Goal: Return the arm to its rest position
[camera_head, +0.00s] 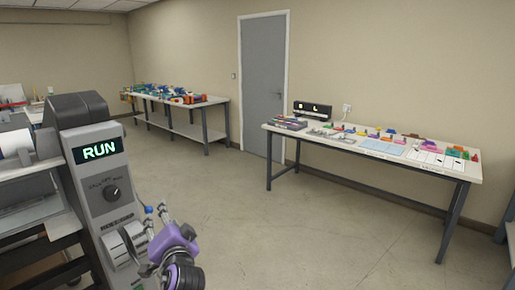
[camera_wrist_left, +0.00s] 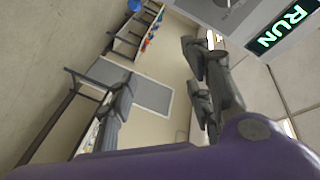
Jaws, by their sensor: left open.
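My left arm is purple and grey and comes up at the bottom of the head view. Its left gripper (camera_head: 157,215) is in front of the laminator's control column, close to its right side. In the left wrist view the two dark fingers of the gripper (camera_wrist_left: 160,68) stand wide apart with nothing between them. The grey laminator (camera_head: 88,165) shows a green RUN display (camera_head: 99,150) and a black knob (camera_head: 112,193). A blue ball (camera_head: 148,210) shows beside the fingertips; I cannot tell whether they touch. My right gripper is not in view.
A long white table (camera_head: 467,172) with colourful small parts and a black display box (camera_head: 313,110) stands at the right. Another workbench (camera_head: 190,128) stands at the back left. A grey door (camera_head: 262,85) is between them. The floor in the middle is clear.

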